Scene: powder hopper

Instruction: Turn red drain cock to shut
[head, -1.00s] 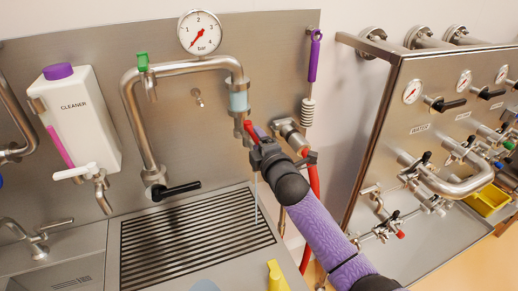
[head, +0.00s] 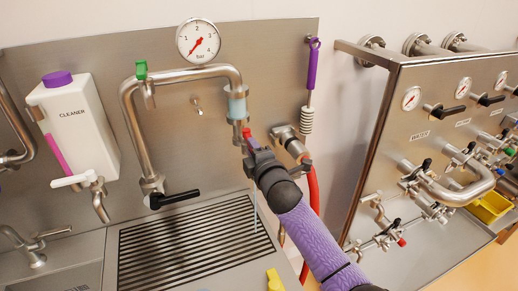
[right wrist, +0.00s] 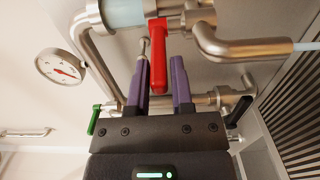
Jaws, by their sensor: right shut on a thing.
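The red drain cock handle (head: 246,132) sits below the pale blue sight glass (head: 237,105) at the end of the bent steel pipe. My right gripper (head: 249,145) is at the handle, shut on it and covering most of it. In the right wrist view the red lever (right wrist: 158,60) lies between the two purple fingers of my gripper (right wrist: 161,78). A thin pale stream (head: 255,212) falls from the outlet, and it also shows in the right wrist view (right wrist: 305,46). My left gripper is not in view.
A pressure gauge (head: 198,41) stands above the pipe. A green handle (head: 141,70) and a black lever (head: 173,199) are on the pipe's left. A red hose (head: 312,205) hangs close right of my gripper. A slotted drain grate (head: 128,264) lies below.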

